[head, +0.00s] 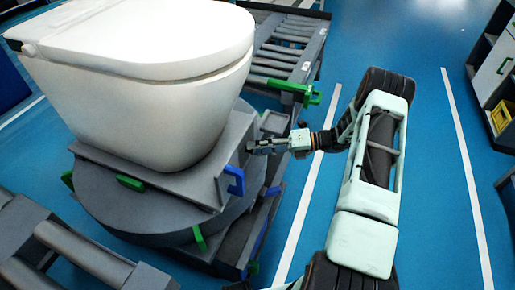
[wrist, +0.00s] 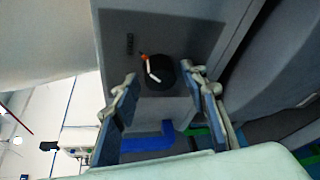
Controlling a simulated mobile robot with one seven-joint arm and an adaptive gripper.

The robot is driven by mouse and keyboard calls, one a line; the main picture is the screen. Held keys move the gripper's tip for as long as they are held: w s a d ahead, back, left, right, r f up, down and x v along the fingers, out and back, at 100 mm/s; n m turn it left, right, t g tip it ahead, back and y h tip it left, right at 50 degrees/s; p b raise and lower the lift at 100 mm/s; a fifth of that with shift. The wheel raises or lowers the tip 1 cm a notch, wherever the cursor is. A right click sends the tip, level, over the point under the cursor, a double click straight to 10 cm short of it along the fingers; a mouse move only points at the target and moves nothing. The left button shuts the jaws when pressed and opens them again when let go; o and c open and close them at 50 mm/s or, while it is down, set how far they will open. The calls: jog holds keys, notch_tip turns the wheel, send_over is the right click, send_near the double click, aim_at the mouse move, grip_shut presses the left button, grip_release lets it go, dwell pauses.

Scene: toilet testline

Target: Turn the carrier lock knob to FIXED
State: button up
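The carrier lock knob (wrist: 160,76) is a round black knob on a dark grey panel (wrist: 188,30) in the wrist view. It bears a white pointer line with an orange-red tip, slanting toward the upper left. A small dark marking (wrist: 130,44) beside it is too blurred to read. My gripper (wrist: 160,72) is open, its two fingers showing left and right of the knob; I cannot tell whether they touch it. In the head view my gripper (head: 256,147) is at the right side of the grey carrier (head: 236,135); the knob cannot be made out there.
A white toilet (head: 140,90) sits on the carrier, above a round grey turntable (head: 130,217). A blue bracket (head: 235,181) sticks out below my gripper. A roller conveyor (head: 290,45) with a green stop (head: 300,92) stands behind. Blue floor lies open to the right.

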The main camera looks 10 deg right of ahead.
jog(key=v, duration=1.2)
jog(key=shift+r, duration=0.15)
dwell(0.3)
